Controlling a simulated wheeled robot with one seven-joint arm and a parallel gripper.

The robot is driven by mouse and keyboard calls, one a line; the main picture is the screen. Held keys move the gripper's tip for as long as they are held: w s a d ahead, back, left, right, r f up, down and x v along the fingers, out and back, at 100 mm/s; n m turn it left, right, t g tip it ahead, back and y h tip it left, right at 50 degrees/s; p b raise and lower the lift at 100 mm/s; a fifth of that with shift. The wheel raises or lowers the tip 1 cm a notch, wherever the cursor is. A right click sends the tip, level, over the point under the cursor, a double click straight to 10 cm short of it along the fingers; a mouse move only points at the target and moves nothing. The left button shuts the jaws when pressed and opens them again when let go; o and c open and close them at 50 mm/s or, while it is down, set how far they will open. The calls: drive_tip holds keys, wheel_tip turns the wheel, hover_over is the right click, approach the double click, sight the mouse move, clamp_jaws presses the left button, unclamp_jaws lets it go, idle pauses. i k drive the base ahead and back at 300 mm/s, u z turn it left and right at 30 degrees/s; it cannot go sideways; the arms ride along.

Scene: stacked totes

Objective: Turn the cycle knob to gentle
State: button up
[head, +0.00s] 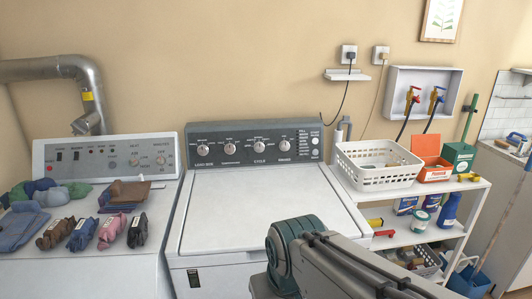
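The washer (262,205) stands in the middle with its lid closed. Its dark control panel (216,162) along the back carries several round light knobs in a row. The cycle knob (259,147) is the third from the left, with the word CYCLE readable below it. Small setting words surround it, but they and its pointer are too small to read. Part of my arm shows at the bottom, in front of the washer's right front. My gripper is not in view, and nothing visible touches the knob.
A dryer-like machine (105,157) stands left, with socks and folded cloths on top. A white shelf (455,186) on the right holds a white basket (375,178), an orange box (434,172) and bottles. The washer's lid is bare.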

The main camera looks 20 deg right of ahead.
sight(258, 147)
drive_tip(key=z, duration=0.35)
drive_tip(key=i, duration=1)
